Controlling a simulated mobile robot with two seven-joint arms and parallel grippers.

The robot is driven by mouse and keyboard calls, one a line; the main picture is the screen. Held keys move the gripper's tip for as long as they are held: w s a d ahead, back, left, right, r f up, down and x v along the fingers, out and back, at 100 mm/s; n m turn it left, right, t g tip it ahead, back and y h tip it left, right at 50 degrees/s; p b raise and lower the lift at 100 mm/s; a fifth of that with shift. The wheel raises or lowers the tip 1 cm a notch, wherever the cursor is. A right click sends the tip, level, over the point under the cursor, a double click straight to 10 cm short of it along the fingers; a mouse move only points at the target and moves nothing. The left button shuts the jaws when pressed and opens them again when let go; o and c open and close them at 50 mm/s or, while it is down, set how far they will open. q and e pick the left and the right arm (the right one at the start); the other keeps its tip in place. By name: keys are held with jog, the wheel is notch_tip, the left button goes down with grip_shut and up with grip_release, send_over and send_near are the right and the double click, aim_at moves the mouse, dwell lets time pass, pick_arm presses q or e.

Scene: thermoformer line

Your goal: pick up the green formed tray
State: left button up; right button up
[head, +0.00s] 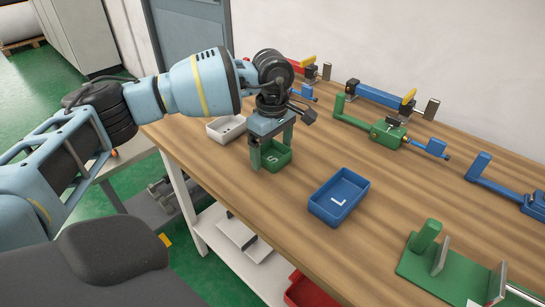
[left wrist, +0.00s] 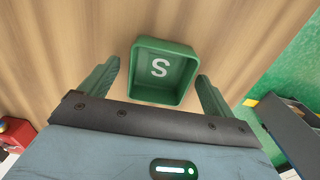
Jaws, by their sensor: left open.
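The green formed tray (head: 278,159) sits on the wooden bench, a small open box with a white S on its floor. My left gripper (head: 271,162) is over it, pointing down, and hides part of it in the head view. In the left wrist view the green tray (left wrist: 161,74) lies just ahead of the fingertips, roughly centred between them. The left gripper (left wrist: 158,77) is open, with one green finger towards each side of the tray and nothing between them. I cannot tell whether either finger touches it. My right gripper is not in view.
A white tray (head: 226,129) stands close behind the green tray, left of my gripper. A blue tray (head: 339,196) marked L lies to the right. Green and blue clamp tools (head: 388,130) line the back of the bench (head: 245,215). Bare wood separates the green and blue trays.

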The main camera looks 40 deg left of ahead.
aim_at(273, 160)
pick_arm(q)
jog(key=shift+f, duration=0.35)
jog(key=c, duration=1.1)
jog(key=shift+o, duration=0.2)
jog(key=shift+r, duration=0.1)
jog(key=shift+r, duration=0.55)
notch_tip(273, 160, up, 2)
jog(key=shift+r, duration=0.2)
jog(key=s+d, duration=0.2)
jog(key=s, duration=0.2)
jog(key=s+d, duration=0.3)
jog(key=s, duration=0.1)
jog(key=s+d+r, duration=0.1)
jog(key=s+d, duration=0.1)
jog(key=s, duration=0.2)
jog(key=shift+s+d, duration=0.2)
jog(key=shift+s+d+r, duration=0.15)
jog(key=shift+s+d, duration=0.3)
jog(key=shift+s, duration=0.25)
